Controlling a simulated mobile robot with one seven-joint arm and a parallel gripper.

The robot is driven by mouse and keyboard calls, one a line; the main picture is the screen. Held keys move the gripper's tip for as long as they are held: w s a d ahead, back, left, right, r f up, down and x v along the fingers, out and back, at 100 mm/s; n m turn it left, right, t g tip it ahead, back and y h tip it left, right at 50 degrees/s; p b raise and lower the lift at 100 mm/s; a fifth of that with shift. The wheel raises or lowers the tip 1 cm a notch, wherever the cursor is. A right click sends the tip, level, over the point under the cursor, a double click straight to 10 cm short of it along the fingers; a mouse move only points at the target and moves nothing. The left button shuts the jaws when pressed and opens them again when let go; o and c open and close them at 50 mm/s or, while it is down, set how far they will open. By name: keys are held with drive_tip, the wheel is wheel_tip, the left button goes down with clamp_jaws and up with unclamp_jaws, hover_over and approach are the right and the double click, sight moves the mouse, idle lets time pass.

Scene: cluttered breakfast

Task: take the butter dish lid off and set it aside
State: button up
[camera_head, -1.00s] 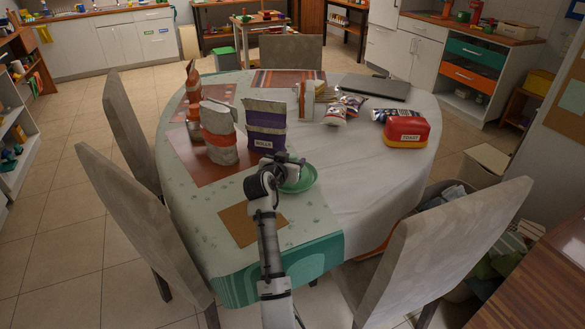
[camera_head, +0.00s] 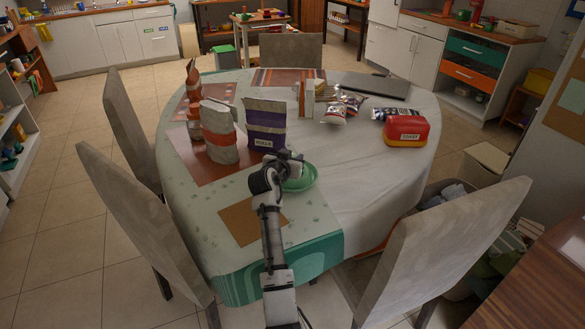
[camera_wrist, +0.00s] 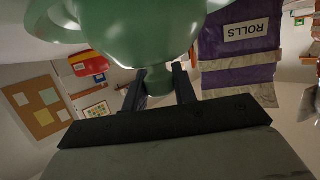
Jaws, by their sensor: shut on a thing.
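The green butter dish (camera_head: 301,180) stands on the near middle of the round table, with part of its rim showing to the right of my gripper (camera_head: 293,161). In the wrist view, which is upside down, the green domed lid (camera_wrist: 145,30) fills the upper middle. My gripper's two dark fingers (camera_wrist: 160,82) are shut on the lid's knob, one on each side. A curved green rim (camera_wrist: 42,30) shows at the upper left. My wrist hides most of the lid in the head view. I cannot tell whether the lid is clear of the dish.
A purple rolls bag (camera_head: 266,125) stands just behind my gripper, with a grey and orange bag (camera_head: 219,145) to its left. A red and yellow toaster (camera_head: 405,130) and snack packets (camera_head: 335,113) are farther right. The tablecloth (camera_head: 365,175) right of the dish is bare.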

drive_tip(key=shift+r, duration=0.15)
wheel_tip(320, 180, up, 20)
drive_tip(key=b, duration=0.3)
drive_tip(key=shift+s, duration=0.1)
idle(0.3)
drive_tip(key=s+d+m+g+h+b, duration=0.1)
drive_tip(key=s+d+m+g+h, duration=0.1)
drive_tip(key=s+d, duration=0.35)
drive_tip(key=s+d+m+g+h+b, duration=0.1)
drive_tip(key=s+d+m+h, duration=0.1)
drive_tip(key=s, duration=0.6)
drive_tip(key=shift+s+d+f+p, duration=0.1)
drive_tip(key=shift+f+p, duration=0.2)
drive_tip(key=shift+f, duration=3.15)
drive_tip(key=shift+s+a+f+p, duration=0.15)
drive_tip(key=shift+f+p, duration=0.1)
drive_tip(key=shift+f, duration=3.2)
drive_tip(key=shift+s+d+f+p, duration=0.15)
drive_tip(key=shift+f+p, duration=0.15)
drive_tip(key=shift+f, duration=3.15)
